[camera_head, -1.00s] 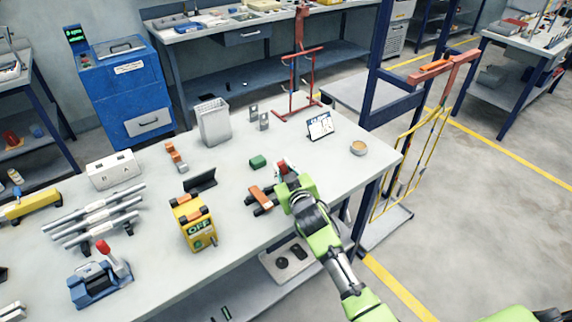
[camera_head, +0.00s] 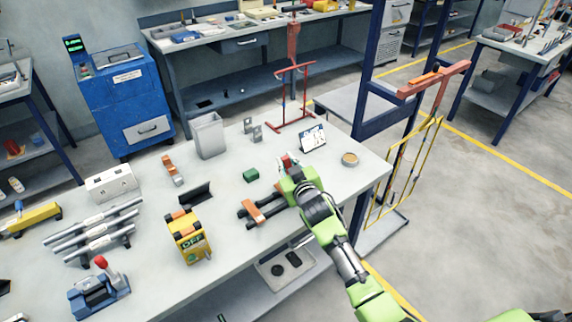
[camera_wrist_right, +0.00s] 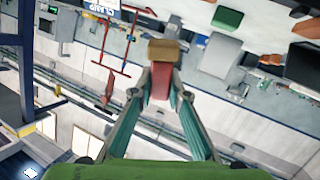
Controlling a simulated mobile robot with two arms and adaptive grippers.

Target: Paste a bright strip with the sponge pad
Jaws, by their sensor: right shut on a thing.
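My right gripper (camera_head: 287,163) is over the right part of the bench, above the black rods. In the right wrist view its two fingers (camera_wrist_right: 160,85) are shut on a red block with a tan top, which looks like the sponge pad (camera_wrist_right: 162,52). Only a bit of red (camera_head: 287,159) shows at the fingertips in the head view. A round tan dish (camera_head: 349,159), perhaps the paste, stands near the bench's right edge. Two small grey metal plates (camera_head: 257,133) stand upright behind; I cannot tell which thing is the bright strip. My left gripper is out of view.
A green block (camera_head: 250,175) and an orange piece across black rods (camera_head: 253,211) lie left of the gripper. A grey bin (camera_head: 208,136), red rack (camera_head: 294,100) and white sign (camera_head: 312,137) stand behind. A yellow OFF box (camera_head: 187,237) stands at the front.

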